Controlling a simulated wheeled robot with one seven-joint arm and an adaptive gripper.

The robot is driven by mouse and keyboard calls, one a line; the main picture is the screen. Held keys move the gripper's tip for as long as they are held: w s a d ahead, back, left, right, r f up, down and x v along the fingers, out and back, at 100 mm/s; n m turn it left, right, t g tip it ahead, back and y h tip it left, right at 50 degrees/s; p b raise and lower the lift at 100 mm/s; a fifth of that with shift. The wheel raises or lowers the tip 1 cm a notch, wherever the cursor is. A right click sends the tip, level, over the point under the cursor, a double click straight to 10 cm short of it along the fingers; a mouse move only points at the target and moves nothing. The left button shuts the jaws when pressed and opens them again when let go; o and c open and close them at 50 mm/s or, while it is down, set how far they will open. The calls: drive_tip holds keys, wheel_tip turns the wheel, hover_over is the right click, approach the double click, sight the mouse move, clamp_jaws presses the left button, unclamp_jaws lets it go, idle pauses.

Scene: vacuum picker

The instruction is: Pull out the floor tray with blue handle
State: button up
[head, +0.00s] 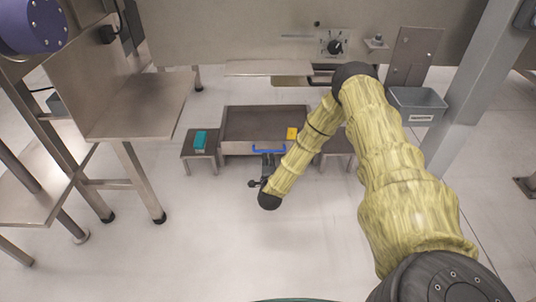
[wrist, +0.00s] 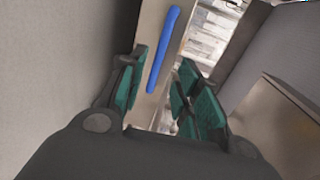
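The floor tray (head: 235,148) is a low, wide metal tray with a dark bed, standing low under the machine. Its blue handle (head: 269,149) is a bar on the near front face. My gripper (head: 265,165) is just in front of the handle, partly hidden by my forearm. In the wrist view my gripper (wrist: 163,78) is open, with teal pads on both fingers. The blue handle (wrist: 164,48) runs lengthwise between the fingers in that picture, closer to the left one. I cannot tell whether it lies between the pads or just beyond them. The gripper is empty.
A teal block (head: 200,140) lies on a low stand left of the tray. A yellow block (head: 292,133) shows at the tray's right side. A metal table (head: 140,105) stands at left and a grey bin (head: 418,103) hangs at right. The floor in front is clear.

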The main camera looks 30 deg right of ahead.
sight(268, 151)
drive_tip(key=b+x, duration=0.4)
drive_tip(key=x, duration=0.5)
drive_tip(key=shift+w, duration=0.1)
clamp_jaws()
